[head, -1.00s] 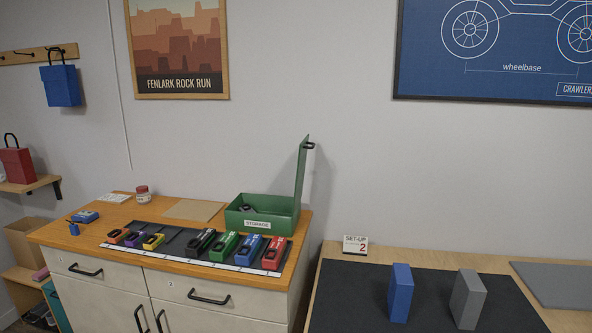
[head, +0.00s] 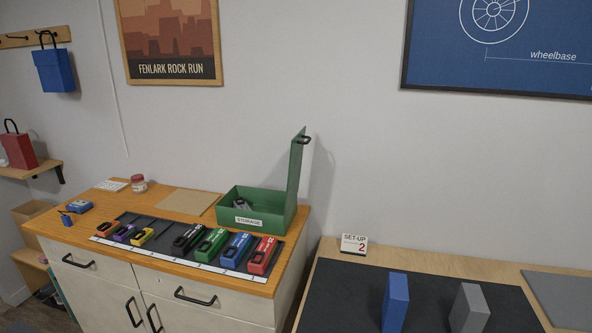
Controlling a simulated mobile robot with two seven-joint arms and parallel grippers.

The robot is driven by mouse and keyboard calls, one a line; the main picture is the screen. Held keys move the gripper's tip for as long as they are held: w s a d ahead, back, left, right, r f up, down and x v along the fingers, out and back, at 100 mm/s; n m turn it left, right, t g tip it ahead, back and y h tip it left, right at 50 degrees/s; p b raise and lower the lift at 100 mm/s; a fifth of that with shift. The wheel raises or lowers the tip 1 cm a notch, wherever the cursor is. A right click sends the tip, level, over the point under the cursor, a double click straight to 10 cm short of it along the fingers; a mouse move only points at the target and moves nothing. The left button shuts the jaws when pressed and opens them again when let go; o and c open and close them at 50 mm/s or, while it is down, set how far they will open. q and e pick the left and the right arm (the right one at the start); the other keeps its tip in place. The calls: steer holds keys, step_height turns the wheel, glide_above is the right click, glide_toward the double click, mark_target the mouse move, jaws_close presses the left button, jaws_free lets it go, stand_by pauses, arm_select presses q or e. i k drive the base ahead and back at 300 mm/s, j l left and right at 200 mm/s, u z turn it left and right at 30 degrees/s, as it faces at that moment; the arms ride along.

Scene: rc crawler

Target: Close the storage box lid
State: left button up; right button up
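The green storage box (head: 262,215) with a "STORAGE" label stands at the back right of the wooden cabinet top. Its lid (head: 297,172) is open and stands upright at the box's right side, with a black handle near its top. A small dark and grey item (head: 241,203) lies inside the box. Neither of my grippers shows in the head view.
Several coloured items with black handles, including a red one (head: 263,256), lie on a dark mat in front of the box. A brown board (head: 189,201) lies left of it. A second table at right holds blue (head: 396,301) and grey (head: 469,308) blocks.

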mark_target(297, 142)
steer(key=i+j+u, duration=0.15)
steer(key=j, duration=0.25)
steer(key=i+j+u, duration=0.15)
steer(key=j, duration=0.2)
steer(key=i+j+u, duration=0.15)
steer(key=j, duration=0.2)
steer(key=k, duration=0.05)
